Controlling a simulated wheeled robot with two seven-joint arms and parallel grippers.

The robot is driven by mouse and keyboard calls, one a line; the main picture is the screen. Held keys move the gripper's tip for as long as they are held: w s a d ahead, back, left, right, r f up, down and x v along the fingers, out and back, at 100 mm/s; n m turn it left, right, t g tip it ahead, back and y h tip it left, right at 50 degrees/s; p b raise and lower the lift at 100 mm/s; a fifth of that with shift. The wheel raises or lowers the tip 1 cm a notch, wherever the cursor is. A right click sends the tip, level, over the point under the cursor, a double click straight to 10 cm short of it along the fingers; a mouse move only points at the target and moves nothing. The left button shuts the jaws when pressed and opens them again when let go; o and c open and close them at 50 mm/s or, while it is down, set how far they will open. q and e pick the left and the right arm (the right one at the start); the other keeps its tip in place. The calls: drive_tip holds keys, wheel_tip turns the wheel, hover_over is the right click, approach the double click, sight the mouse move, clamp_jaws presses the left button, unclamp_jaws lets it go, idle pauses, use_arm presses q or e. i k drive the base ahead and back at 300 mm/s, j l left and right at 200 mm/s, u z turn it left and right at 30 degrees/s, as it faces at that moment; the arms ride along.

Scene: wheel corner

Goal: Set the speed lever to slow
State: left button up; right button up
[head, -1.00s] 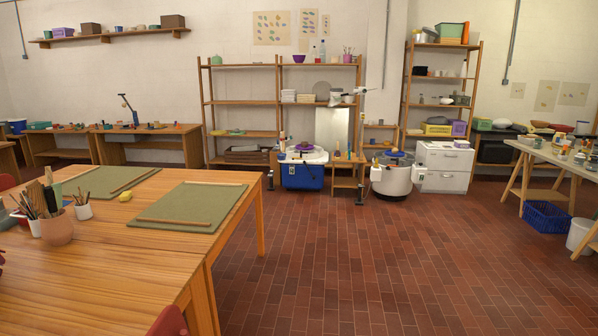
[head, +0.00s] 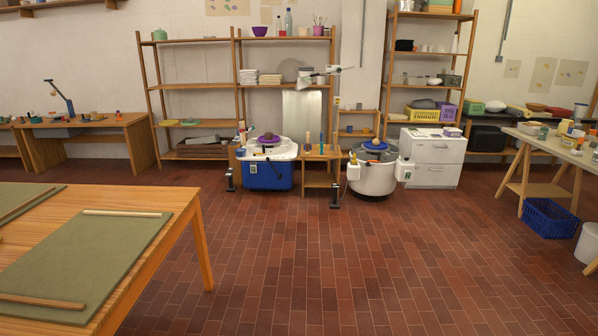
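Two pottery wheels stand by the back wall in the head view. The left one is a blue wheel (head: 268,176) with a white top and a dark lump on a purple disc. The right one is a round white wheel (head: 373,180) with a brown lump on a blue disc. Small white boxes with green labels sit on the white wheel's sides. The speed lever is too small to make out at this distance. Neither of my grippers is in view.
A wooden table (head: 183,232) with green boards stands at the left. A trestle table (head: 548,143) with a blue basket (head: 550,219) below it stands at the right. A white cabinet (head: 433,158) is beside the white wheel. The tiled floor between is clear.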

sight(279, 176)
drive_tip(key=i+u, duration=0.1)
drive_tip(key=i, duration=0.55)
drive_tip(key=i+u, duration=0.15)
drive_tip(key=i, duration=0.5)
drive_tip(key=i+u, duration=0.1)
drive_tip(key=i, duration=0.55)
drive_tip(key=i+l+u, duration=0.15)
drive_tip(key=i, duration=0.45)
drive_tip(key=i+l+u, duration=0.1)
drive_tip(key=i+l, duration=0.15)
drive_tip(key=i, duration=0.4)
drive_tip(key=i+z, duration=0.2)
drive_tip(key=i, duration=0.25)
drive_tip(key=i+z, duration=0.15)
drive_tip(key=i, duration=0.3)
drive_tip(key=i+j+z, duration=0.2)
drive_tip(key=i, duration=0.25)
drive_tip(key=i+z, duration=0.2)
drive_tip(key=i, duration=0.25)
drive_tip(key=i+j+z, duration=0.15)
drive_tip(key=i+j, duration=0.15)
drive_tip(key=i, duration=0.15)
